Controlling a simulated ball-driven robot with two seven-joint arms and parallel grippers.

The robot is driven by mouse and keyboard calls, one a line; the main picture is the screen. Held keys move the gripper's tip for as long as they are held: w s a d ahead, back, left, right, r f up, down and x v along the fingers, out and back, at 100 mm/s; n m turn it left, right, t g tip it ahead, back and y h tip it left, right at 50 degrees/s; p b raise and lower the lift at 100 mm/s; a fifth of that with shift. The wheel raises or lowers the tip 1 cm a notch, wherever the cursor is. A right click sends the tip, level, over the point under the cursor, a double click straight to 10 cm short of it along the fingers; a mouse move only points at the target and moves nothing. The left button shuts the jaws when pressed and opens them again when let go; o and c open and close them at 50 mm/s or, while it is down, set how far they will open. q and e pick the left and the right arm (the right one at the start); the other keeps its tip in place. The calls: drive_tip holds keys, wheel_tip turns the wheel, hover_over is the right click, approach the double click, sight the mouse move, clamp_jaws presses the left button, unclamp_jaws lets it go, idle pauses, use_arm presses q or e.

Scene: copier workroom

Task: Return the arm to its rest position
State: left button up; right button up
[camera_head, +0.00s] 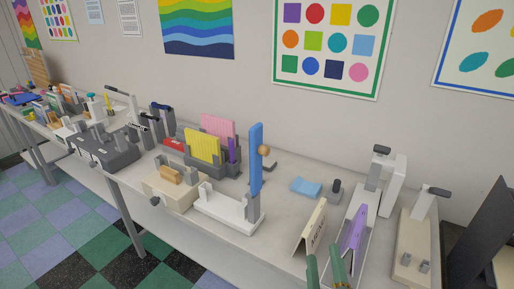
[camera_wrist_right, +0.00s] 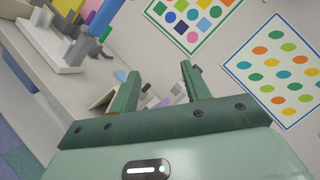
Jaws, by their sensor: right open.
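My right gripper (camera_head: 325,260) shows at the bottom of the head view, with its two green fingers pointing up at the table's front edge. In the right wrist view its fingers (camera_wrist_right: 158,82) are apart, with nothing held between them. In the head view the fingers are close to a cream sign (camera_head: 311,229) and a grey tray with a purple piece (camera_head: 352,231); I cannot tell whether they touch. Most of the right arm is out of the picture. My left gripper is not in view.
A long table (camera_head: 282,235) runs along the wall. On it stand a white stand (camera_head: 224,211) with a tall blue panel (camera_head: 256,160), yellow folders (camera_head: 202,146), a blue cloth-like piece (camera_head: 306,187) and a beige device (camera_head: 411,247). A dark panel (camera_head: 480,225) stands at far right. The checkered floor (camera_head: 60,220) is clear.

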drive_tip(key=s+a+n+g+y, duration=0.3)
drive_tip(key=n+y, duration=0.5)
drive_tip(key=n, duration=0.8)
wheel_tip(320, 180, down, 7)
drive_tip(key=s+d+n+g+h, duration=0.1)
drive_tip(key=s+n+g, duration=0.1)
drive_tip(key=n+g, duration=0.5)
drive_tip(key=s+d+f+n+g+h, duration=0.25)
drive_tip(key=s+d+n+h, duration=0.2)
drive_tip(key=d, duration=0.45)
drive_tip(key=s+d+f+n+g+h, duration=0.1)
drive_tip(key=s+d+f+n+h, duration=0.2)
drive_tip(key=d+n+h, duration=0.5)
drive_tip(key=s+a+f+m+g+y, duration=0.2)
drive_tip(key=f, duration=1.1)
drive_tip(key=s+a+f+m+g+y, duration=0.1)
drive_tip(key=s+f+m+y, duration=0.15)
drive_tip(key=f, duration=1.05)
drive_tip(key=s+f+m+g+y, duration=0.2)
drive_tip(key=s+f+g, duration=0.1)
drive_tip(key=s+f, duration=1.2)
drive_tip(key=s+b, duration=0.1)
drive_tip(key=s, duration=0.3)
drive_tip(key=shift+s+f, duration=0.35)
